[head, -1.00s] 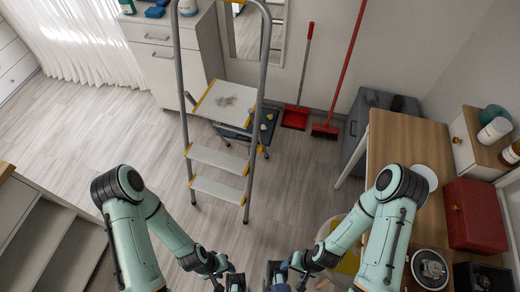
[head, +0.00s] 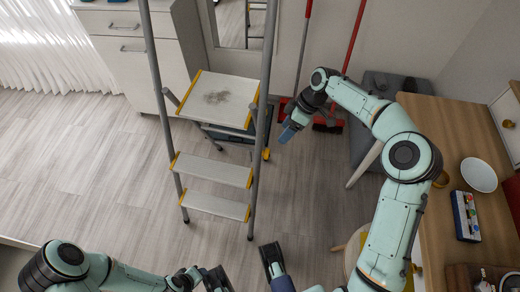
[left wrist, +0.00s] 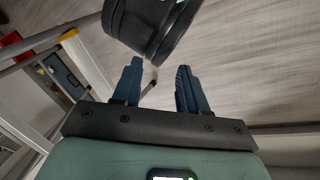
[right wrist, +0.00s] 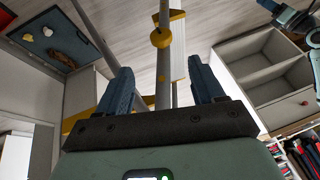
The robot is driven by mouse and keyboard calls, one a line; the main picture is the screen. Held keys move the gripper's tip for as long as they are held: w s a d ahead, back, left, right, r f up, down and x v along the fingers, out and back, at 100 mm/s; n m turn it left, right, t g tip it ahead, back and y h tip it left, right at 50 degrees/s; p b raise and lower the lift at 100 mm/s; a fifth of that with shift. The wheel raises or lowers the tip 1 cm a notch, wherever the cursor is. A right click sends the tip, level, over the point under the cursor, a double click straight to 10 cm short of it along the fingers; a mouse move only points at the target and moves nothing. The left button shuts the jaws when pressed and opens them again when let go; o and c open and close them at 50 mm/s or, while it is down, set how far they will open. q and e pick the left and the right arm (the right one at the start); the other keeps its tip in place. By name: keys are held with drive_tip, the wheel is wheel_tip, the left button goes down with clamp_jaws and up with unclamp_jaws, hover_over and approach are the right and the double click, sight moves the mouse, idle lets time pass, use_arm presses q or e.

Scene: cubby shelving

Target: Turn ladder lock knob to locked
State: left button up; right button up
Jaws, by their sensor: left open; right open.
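The stepladder (head: 218,92) stands open on the floor, with grey rails and pale steps edged in yellow. A yellow lock knob (head: 266,154) shows on its right side, low beside the right rail. In the right wrist view the round yellow knob (right wrist: 161,37) sits on a grey tube, ahead of the fingertips and between them in the picture. My right gripper (head: 289,131) is open and empty, just right of the ladder and apart from the knob. I cannot tell whether the knob is locked. My left gripper (left wrist: 157,70) is open and empty, away from the ladder.
A wooden table (head: 460,125) with a white plate (head: 478,175) stands at the right. A red broom (head: 352,50) and dustpan lean behind my right gripper. A white cabinet (head: 135,55) stands behind the ladder. Floor left of the ladder is clear.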

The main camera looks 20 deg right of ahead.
sight(269, 152)
drive_tip(key=b+x, duration=0.2)
drive_tip(key=x, duration=0.9)
drive_tip(key=shift+s+a+f+b, duration=0.1)
drive_tip(key=shift+s+f+b, duration=0.05)
drive_tip(key=shift+b, duration=0.25)
use_arm(q)
drive_tip(key=w+a+f+t, duration=0.1)
drive_tip(key=w+a+f, duration=0.1)
drive_tip(key=w+f, duration=0.1)
drive_tip(key=shift+w+a+f+y, duration=0.3)
drive_tip(key=shift+w+y, duration=0.1)
drive_tip(key=shift+w, duration=0.25)
use_arm(e)
drive_tip(key=shift+a+f, duration=0.35)
drive_tip(key=shift+f, duration=0.3)
drive_tip(key=shift+c, duration=0.3)
clamp_jaws()
drive_tip(key=shift+r+t+h+p, duration=0.15)
drive_tip(key=shift+t+h+p, duration=0.15)
drive_tip(key=shift+t+h, duration=0.3)
drive_tip(key=shift+s+a+n+t, duration=0.1)
drive_tip(key=shift+n+t, duration=0.2)
drive_tip(key=shift+t, duration=0.1)
drive_tip(key=shift+t+h+b, duration=0.6)
use_arm(q)
drive_tip(key=shift+s+f, duration=0.25)
